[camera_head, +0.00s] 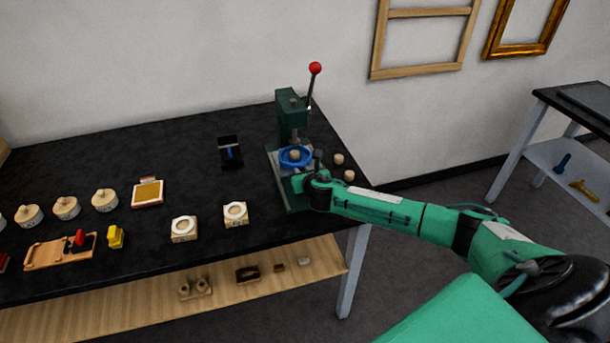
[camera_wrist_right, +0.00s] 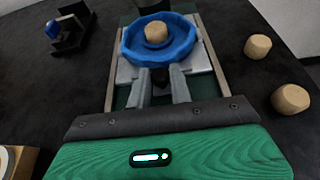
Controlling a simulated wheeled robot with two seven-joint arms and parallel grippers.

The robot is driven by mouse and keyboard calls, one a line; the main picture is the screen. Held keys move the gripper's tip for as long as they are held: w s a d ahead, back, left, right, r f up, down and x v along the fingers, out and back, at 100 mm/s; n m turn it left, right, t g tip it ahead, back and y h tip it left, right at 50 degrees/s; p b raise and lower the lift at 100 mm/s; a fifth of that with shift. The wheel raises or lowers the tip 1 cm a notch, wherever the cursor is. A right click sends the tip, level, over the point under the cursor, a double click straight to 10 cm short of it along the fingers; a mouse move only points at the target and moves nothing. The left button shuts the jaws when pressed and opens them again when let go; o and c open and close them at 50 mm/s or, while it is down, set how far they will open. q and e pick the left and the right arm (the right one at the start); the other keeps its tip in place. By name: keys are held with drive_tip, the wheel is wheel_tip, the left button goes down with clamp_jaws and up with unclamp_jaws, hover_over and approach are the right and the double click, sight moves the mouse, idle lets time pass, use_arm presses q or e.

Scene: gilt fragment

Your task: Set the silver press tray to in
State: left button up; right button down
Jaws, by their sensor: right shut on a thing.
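The green press (camera_head: 291,118) with a red-knobbed lever stands at the back right of the black table. Its silver tray (camera_head: 277,158) sits on the press base and carries a blue ring-shaped holder (camera_head: 296,157) with a wooden plug in it. In the right wrist view the silver tray (camera_wrist_right: 197,61) lies straight ahead between two rails, under the blue holder (camera_wrist_right: 185,47). My right gripper (camera_head: 312,178) is at the tray's front. Its fingers (camera_wrist_right: 163,88) are shut on a dark part at the tray's front, likely its handle. My left gripper does not show.
Two wooden plugs (camera_wrist_right: 257,47) (camera_wrist_right: 290,99) stand right of the press. A black stand with a blue piece (camera_head: 230,151) is to its left. White ringed blocks (camera_head: 236,214) (camera_head: 184,229) stand near the front edge. Lidded pots and a framed gold panel (camera_head: 148,192) are farther left.

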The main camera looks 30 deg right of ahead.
drive_tip(key=shift+w+r, duration=0.1)
drive_tip(key=shift+r, duration=0.05)
drive_tip(key=c, duration=1.6)
unclamp_jaws()
drive_tip(key=o, duration=0.3)
drive_tip(key=shift+w, duration=0.2)
drive_tip(key=b+v, duration=0.1)
drive_tip(key=v, duration=1.2)
drive_tip(key=shift+s+b, duration=0.3)
drive_tip(key=shift+s, duration=0.15)
drive_tip(key=shift+a, duration=0.1)
